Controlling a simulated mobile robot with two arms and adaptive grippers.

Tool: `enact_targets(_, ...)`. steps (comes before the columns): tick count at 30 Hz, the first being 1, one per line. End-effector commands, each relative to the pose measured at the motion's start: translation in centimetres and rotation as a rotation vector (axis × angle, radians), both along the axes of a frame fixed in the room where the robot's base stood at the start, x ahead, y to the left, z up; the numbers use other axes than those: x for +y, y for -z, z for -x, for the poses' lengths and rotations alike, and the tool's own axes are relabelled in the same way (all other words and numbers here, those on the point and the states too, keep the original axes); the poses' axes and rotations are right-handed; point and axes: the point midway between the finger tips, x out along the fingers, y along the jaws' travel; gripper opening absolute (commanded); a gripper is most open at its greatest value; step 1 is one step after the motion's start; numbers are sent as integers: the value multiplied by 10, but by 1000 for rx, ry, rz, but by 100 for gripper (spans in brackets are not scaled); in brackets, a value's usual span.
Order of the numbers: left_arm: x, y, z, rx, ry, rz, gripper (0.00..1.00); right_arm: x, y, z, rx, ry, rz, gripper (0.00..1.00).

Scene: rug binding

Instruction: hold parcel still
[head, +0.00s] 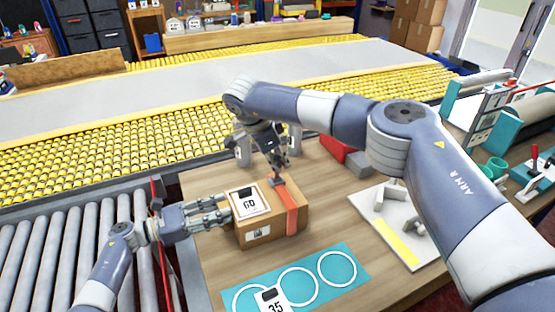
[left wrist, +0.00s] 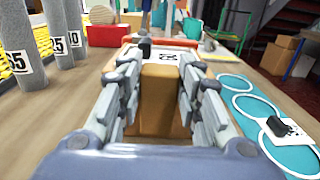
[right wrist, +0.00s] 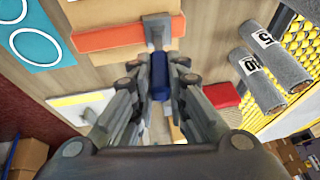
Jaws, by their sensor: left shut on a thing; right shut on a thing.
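The parcel, a brown cardboard box (head: 262,234), lies on the wooden table with an orange strip (head: 289,212) over its right part and a white label card (head: 250,203) on top. My left gripper (head: 222,211) is shut on the parcel's left end; the left wrist view shows its fingers on both sides of the brown box (left wrist: 160,98). My right gripper (head: 274,160) is above the parcel, shut on the dark blue handle (right wrist: 161,76) of a tool. The tool's grey head (right wrist: 157,28) is at the orange strip (right wrist: 108,36); exact contact is unclear.
A teal mat (head: 345,286) with white rings lies in front. A white board (head: 425,252) with a yellow strip is at right. A red block (head: 357,163) and grey cylinders (head: 243,152) stand behind. Yellow rollers (head: 60,150) and grey rollers (head: 50,235) border the table.

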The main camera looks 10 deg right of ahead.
Motion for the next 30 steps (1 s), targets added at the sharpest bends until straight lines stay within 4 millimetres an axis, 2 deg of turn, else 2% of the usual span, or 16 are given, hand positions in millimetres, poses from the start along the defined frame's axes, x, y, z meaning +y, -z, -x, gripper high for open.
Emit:
enact_targets(14, -1, -1, 0, 0, 2, 1, 0, -4, 2, 8, -115, -2, -12, 0)
enact_targets(30, 0, -1, 0, 0, 2, 2, 0, -8, 16, 35, -443, -1, -70, 0)
